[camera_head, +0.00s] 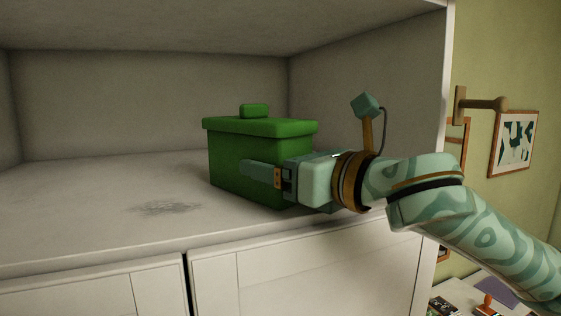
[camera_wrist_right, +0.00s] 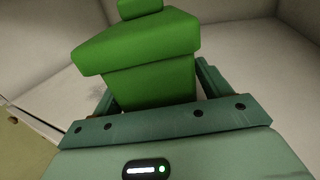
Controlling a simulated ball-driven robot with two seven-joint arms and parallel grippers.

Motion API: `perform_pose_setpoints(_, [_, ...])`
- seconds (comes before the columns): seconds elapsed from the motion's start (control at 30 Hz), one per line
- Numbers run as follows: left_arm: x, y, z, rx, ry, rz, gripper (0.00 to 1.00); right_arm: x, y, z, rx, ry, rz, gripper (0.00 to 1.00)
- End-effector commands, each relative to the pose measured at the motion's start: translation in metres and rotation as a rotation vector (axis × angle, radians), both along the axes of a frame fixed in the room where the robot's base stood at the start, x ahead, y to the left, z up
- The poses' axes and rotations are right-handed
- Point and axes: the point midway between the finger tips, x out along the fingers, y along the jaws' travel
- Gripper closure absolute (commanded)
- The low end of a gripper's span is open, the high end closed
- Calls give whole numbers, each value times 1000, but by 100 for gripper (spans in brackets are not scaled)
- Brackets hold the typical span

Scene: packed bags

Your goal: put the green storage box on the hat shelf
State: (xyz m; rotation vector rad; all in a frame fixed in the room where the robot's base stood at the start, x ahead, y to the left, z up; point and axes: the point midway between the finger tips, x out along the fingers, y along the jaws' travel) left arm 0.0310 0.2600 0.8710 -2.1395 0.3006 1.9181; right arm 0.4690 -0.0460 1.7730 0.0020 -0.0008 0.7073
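The green storage box (camera_head: 229,165), with a lid and a knob on top, is upright inside the wide pale shelf compartment (camera_head: 75,190), near its front right part. Its bottom appears to be at the shelf surface; I cannot tell for sure that it bears on it. My right gripper (camera_head: 262,172) reaches in from the right, one finger along the box's near side. In the right wrist view the box (camera_wrist_right: 150,85) sits between the two fingers (camera_wrist_right: 158,90), which appear close against its sides. The far finger is hidden in the head view. My left gripper is not in view.
The compartment has a back wall, side walls and a ceiling above the box. Free shelf room lies left of the box, with a dark smudge (camera_head: 168,208). Closed white doors (camera_head: 300,272) are below. A wooden wall peg (camera_head: 485,104) and a framed picture (camera_head: 513,143) are at right.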

Motion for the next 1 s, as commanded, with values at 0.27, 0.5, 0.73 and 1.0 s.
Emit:
perform_pose_setpoints(0.27, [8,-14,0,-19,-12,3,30,0,0,1,1,-1,1,15])
perform_pose_setpoints(0.5, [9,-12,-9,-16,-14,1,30,-17,-16,1,-2,-6,-2,15])
perform_pose_setpoints(0.73, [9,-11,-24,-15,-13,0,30,-59,-52,1,-2,-6,-4,15])
perform_pose_setpoints(1.0, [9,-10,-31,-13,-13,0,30,-89,-76,3,0,-3,-1,15])
